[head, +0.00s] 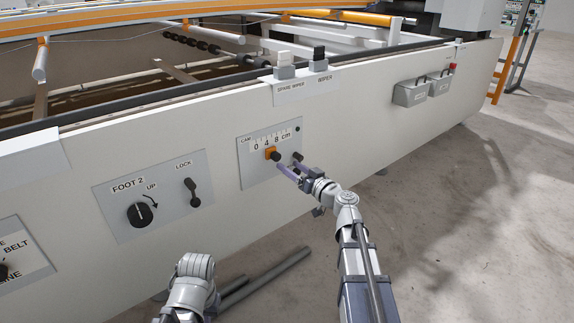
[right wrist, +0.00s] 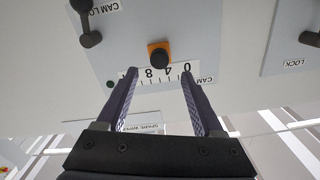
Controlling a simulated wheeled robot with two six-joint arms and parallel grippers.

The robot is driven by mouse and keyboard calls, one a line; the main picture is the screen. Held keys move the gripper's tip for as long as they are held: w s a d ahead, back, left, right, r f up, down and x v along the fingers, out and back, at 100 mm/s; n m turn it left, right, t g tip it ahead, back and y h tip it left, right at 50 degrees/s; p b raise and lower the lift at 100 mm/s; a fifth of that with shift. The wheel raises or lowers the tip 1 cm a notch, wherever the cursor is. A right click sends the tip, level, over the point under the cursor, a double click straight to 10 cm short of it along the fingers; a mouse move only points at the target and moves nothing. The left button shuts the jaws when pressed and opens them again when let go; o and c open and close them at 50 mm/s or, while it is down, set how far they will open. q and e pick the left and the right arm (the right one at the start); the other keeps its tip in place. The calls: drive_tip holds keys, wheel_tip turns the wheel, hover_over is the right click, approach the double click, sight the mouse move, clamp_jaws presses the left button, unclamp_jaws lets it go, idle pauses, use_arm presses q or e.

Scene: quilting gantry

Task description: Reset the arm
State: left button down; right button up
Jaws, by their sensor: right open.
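My right gripper (head: 284,170) is in front of the cam panel (head: 246,174) on the long white machine side. In the right wrist view its two fingers (right wrist: 159,76) are apart, with nothing between them. The orange slider with a black knob (right wrist: 159,56) lies just past the fingertips; it also shows in the head view (head: 272,154). The slider sits between 4 and 8 on the cm scale. The black cam lock lever (right wrist: 90,36) is at the upper left of the wrist view. Part of my left arm (head: 192,282) shows at the bottom; its fingers do not show.
The foot 2 knob (head: 139,214) and lock lever (head: 193,192) are left of the cam panel. Two wipers (head: 284,65) (head: 319,58) stand on the top edge. Grey bins (head: 410,94) hang farther right. Dark bars (head: 265,271) lie on the floor. Floor at right is clear.

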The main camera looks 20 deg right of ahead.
drive_tip(key=s+a+f+n+g+y+p, duration=0.15)
drive_tip(key=s+a+g+p, duration=0.3)
drive_tip(key=a, duration=0.55)
drive_tip(key=s+a+f+n+g+y+p, duration=0.1)
drive_tip(key=s+a+f+n+g+p, duration=0.25)
drive_tip(key=a, duration=0.75)
drive_tip(key=s+a+f+g+h+p, duration=0.2)
drive_tip(key=s+g+h+p, duration=0.55)
drive_tip(key=s, duration=1.05)
drive_tip(key=s+d+r+m+g+h+p, duration=0.1)
drive_tip(key=r+p, duration=1.8)
drive_tip(key=r, duration=0.1)
drive_tip(key=s+d+r+m+h+p, duration=0.1)
drive_tip(key=s+r+p, duration=0.1)
drive_tip(key=r+p, duration=1.8)
drive_tip(key=shift+s+d+g, duration=0.15)
drive_tip(key=shift+s+g, duration=0.1)
drive_tip(key=shift+g, duration=0.1)
